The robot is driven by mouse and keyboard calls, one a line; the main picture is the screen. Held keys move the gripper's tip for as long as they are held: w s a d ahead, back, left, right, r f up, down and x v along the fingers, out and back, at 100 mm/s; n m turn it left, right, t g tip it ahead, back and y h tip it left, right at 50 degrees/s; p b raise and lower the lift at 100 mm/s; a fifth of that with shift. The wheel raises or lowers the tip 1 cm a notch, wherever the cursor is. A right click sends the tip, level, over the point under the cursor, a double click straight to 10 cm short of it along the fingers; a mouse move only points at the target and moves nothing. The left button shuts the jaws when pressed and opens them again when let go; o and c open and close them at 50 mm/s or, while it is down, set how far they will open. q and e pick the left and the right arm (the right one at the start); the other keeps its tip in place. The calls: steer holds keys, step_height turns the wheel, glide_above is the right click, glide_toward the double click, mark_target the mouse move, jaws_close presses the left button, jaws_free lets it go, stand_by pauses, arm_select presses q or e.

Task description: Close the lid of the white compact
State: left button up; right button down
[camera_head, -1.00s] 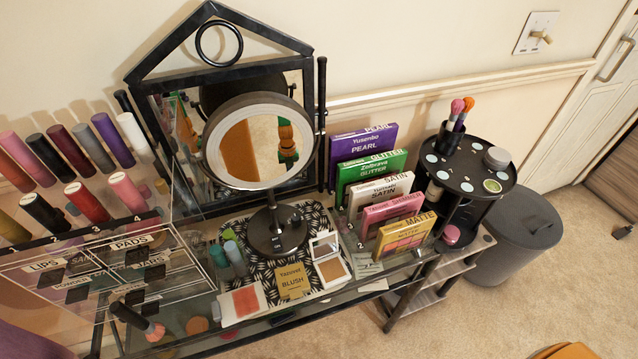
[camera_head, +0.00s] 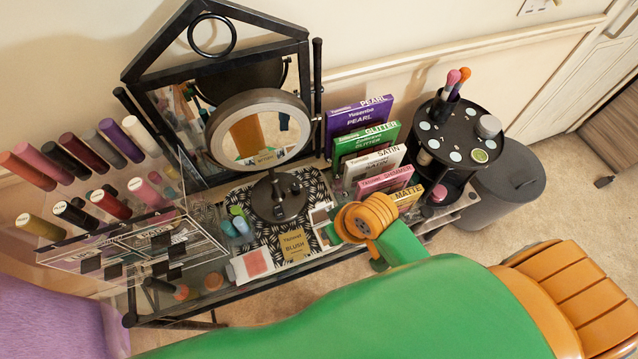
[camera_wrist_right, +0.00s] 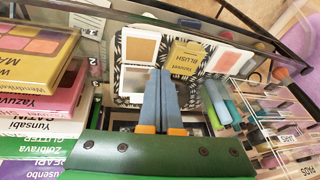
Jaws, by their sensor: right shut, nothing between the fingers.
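The white compact (camera_head: 321,214) stands open on the black-and-white patterned mat of the glass table, its mirrored lid raised. In the head view my right arm's orange wrist covers part of it. In the right wrist view its base with tan powder (camera_wrist_right: 139,48) lies flat and the mirrored lid (camera_wrist_right: 134,79) is on the near side. My right gripper (camera_wrist_right: 163,72) is shut and empty, its two grey-blue fingers together just right of the lid. I cannot tell whether they touch the compact. In the head view the fingertips are hidden behind the wrist. My left gripper is out of view.
A yellow blush box (camera_head: 294,245) and a blush palette (camera_head: 252,264) lie beside the compact. A round mirror on a stand (camera_head: 277,197) rises behind. Upright palettes (camera_head: 377,158) and a black rotating organizer (camera_head: 458,140) stand right; acrylic racks (camera_head: 150,245) stand left.

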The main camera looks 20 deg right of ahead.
steer(key=w+a+r+g, duration=0.1)
steer(key=w+a+r, duration=0.2)
steer(key=w+r, duration=0.2)
step_height(320, 180, up, 3)
steer(key=m+g+h, duration=0.1)
steer(key=h, duration=0.1)
glide_above(322, 213)
steer(key=w, duration=0.2)
step_height(322, 213, down, 10)
steer(key=shift+w+r, duration=0.15)
steer(key=shift+w, duration=0.25)
